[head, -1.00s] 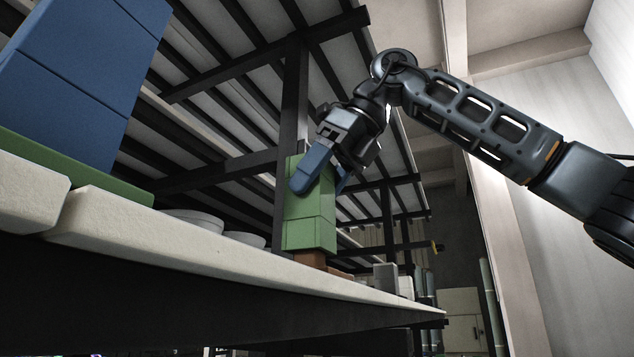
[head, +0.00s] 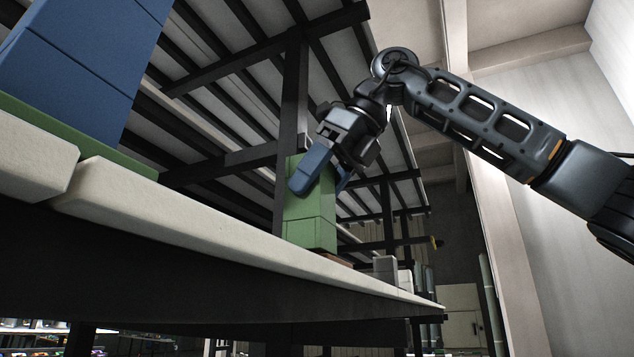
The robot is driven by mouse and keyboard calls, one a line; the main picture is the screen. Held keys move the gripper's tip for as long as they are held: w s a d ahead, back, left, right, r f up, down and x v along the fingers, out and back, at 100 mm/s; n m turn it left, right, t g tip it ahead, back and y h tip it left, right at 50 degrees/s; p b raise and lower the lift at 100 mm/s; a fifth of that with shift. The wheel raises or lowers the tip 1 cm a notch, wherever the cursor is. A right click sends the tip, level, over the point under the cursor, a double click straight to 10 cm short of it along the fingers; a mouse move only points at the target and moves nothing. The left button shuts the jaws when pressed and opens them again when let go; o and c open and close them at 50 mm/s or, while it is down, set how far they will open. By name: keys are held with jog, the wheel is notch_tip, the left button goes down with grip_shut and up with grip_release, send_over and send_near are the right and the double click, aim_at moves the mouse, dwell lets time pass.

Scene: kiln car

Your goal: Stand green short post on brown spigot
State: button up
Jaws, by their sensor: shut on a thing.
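The green short post (head: 308,233) stands upright in the head view, just behind the pale shelf edge. My gripper (head: 319,184) is shut on its upper part, with blue fingers on either side. A thin brown strip (head: 336,259) shows low at the right of the post's foot; I cannot tell whether it is the brown spigot or another brown piece. The post's bottom end and whatever lies directly under it are hidden by the shelf edge, so I cannot tell whether it touches the spigot.
The pale slab edge (head: 200,216) runs across the front. A large blue block (head: 75,75) stands on a green base (head: 75,135) at the left. A grey block (head: 385,268) and a white one (head: 405,280) stand farther along. A dark upright (head: 294,95) rises behind the post.

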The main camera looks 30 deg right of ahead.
jog(key=shift+f+b, duration=0.3)
jog(key=shift+f, duration=0.15)
dwell(0.3)
jog(key=o, duration=1.4)
jog(key=shift+r, duration=0.1)
jog(key=shift+p+v, duration=2.15)
jog(key=shift+v, duration=1.75)
jog(key=shift+s, duration=0.1)
